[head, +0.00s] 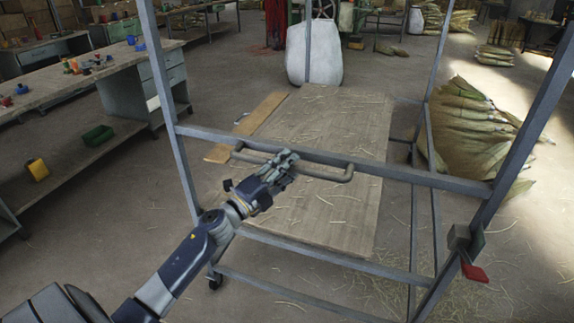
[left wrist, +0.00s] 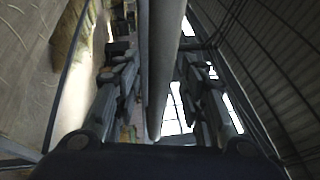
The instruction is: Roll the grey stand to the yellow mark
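The grey stand (head: 420,178) is a tall frame of metal tubes in front of me, with a wooden board (head: 340,205) low inside it. A caster shows at its lower left corner. A grey bar handle (head: 328,177) sits on its near crossbar. My left gripper (head: 284,162) is at the left half of this handle. In the left wrist view the handle (left wrist: 165,70) runs between the two fingers, with gaps visible at both sides, so the gripper looks open around it. My right gripper is not in view. No yellow mark is visible.
A workbench (head: 60,88) with small coloured items stands at the left. A pale sack (head: 314,55) stands behind the stand. A pile of broom straw (head: 468,130) lies at the right. Loose straw is scattered on the floor. Bare floor (head: 110,215) shows left of the stand.

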